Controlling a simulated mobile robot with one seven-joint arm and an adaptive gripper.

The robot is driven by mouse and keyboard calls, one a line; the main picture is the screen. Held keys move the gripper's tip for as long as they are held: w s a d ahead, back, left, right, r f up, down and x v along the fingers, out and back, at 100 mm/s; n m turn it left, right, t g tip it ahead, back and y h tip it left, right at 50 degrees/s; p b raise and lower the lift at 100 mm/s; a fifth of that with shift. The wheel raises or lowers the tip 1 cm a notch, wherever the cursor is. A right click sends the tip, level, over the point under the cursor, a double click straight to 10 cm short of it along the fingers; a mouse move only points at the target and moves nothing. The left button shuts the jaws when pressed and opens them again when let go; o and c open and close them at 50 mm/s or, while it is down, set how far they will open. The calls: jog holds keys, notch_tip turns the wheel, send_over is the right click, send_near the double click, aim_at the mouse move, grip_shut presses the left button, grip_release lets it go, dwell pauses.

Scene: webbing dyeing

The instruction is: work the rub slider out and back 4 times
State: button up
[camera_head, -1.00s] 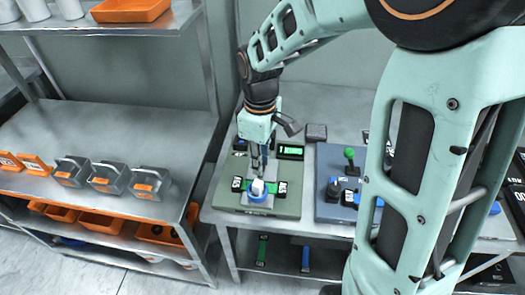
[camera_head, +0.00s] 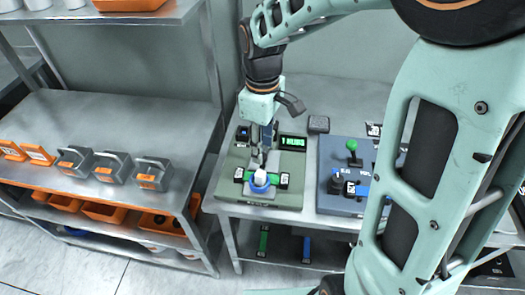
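A green-grey rub tester (camera_head: 228,190) stands on the metal table. A green webbing strip lies across its bed between dark clamps with white labels. The rub slider, a white block with a blue ring round its base (camera_head: 260,183), sits over the strip. My gripper (camera_head: 262,160) points down at the slider's top from behind. Its fingers are small and partly hidden, so I cannot tell whether they grip the slider. A lit green display (camera_head: 293,142) is at the tester's back right.
A blue-grey device (camera_head: 330,208) with a green-topped lever (camera_head: 352,146) and a black knob stands to the right, partly behind my arm. A dark block (camera_head: 318,124) lies behind. Grey bins (camera_head: 152,172) stand on the left shelf. The table behind the devices has free room.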

notch_tip(320, 180, up, 9)
dwell(0.3)
notch_tip(320, 180, down, 12)
jog(key=m+b, duration=0.5)
jog(key=m, duration=0.7)
jog(key=shift+w, duration=0.15)
jog(key=shift+r, duration=0.1)
grip_shut()
